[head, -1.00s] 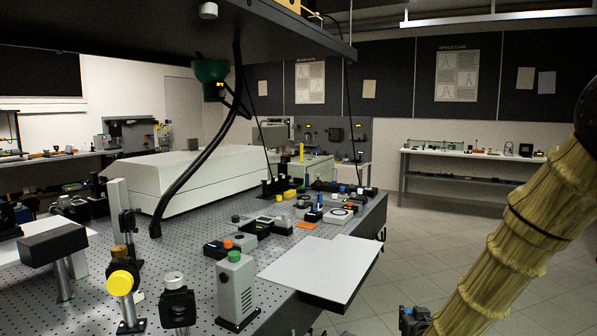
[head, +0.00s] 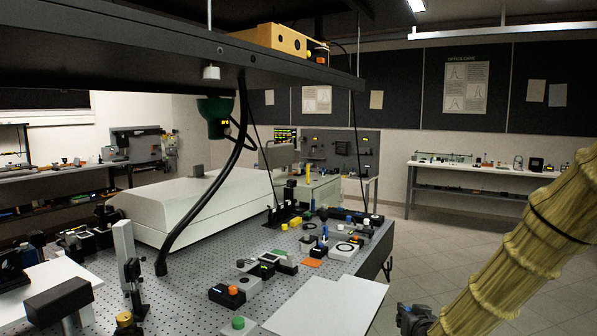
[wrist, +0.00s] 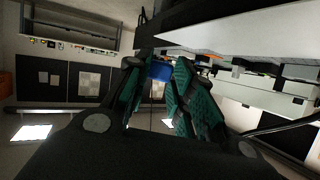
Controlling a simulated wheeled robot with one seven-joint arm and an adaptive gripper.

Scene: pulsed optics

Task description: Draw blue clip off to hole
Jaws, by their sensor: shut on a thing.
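My gripper (wrist: 158,64) shows in the wrist view with green-ridged fingers closed about a small blue clip (wrist: 160,73). The clip sits between the fingertips, close below a dark edge in that picture. The fingers hide part of it, and I cannot tell whether it still touches anything beyond them. In the head view the gripper and clip cannot be made out. The optical table (head: 205,262) there has a grey top with a grid of many small holes; I cannot tell one particular hole apart.
A white sheet (head: 330,305) lies at the table's near right. A dark overhead shelf (head: 130,50) and a thick black cable (head: 205,195) hang above. Open floor (head: 440,245) lies to the right.

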